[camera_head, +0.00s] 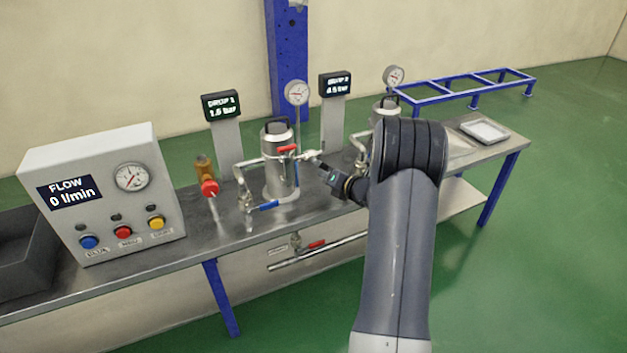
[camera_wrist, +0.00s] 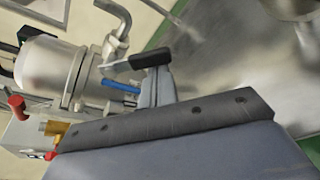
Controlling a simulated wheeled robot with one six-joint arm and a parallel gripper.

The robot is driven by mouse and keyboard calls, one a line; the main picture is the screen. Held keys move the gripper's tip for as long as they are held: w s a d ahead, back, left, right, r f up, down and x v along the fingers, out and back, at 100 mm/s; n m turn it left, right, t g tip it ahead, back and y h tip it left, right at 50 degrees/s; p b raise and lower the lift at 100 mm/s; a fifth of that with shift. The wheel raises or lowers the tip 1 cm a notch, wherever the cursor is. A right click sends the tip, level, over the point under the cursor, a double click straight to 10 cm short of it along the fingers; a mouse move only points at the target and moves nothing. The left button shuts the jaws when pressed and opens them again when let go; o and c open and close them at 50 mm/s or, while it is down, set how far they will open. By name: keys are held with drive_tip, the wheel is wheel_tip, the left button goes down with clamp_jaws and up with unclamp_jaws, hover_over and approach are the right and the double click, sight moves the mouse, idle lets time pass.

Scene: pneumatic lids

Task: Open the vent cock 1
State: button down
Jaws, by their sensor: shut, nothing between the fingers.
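In the wrist view a black lever (camera_wrist: 138,62) lies across a bent steel pipe piece beside the pot (camera_wrist: 45,68). My gripper (camera_head: 328,172) is to the right of the pot, close to the cock. Its fingers (camera_wrist: 158,80) are together and empty, right at the black lever. I cannot tell whether they touch it.
A red handle (camera_head: 287,149) and a blue handle (camera_head: 268,205) sit on the pot's piping. A flow panel (camera_head: 105,195) and a brass valve with a red knob (camera_head: 209,187) stand left. A second pot (camera_head: 385,108) is partly behind my arm. A tray (camera_head: 485,130) lies at the right end.

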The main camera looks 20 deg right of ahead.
drive_tip(key=shift+d+r+n+h+b, duration=0.3)
drive_tip(key=shift+d+n+h+b, duration=0.25)
drive_tip(key=shift+n+b, duration=0.35)
drive_tip(key=shift+d+r+n+h+b, duration=0.3)
drive_tip(key=shift+r+n+h, duration=0.25)
drive_tip(key=shift+n, duration=0.45)
drive_tip(key=shift+d+r, duration=0.25)
drive_tip(key=shift+r, duration=0.35)
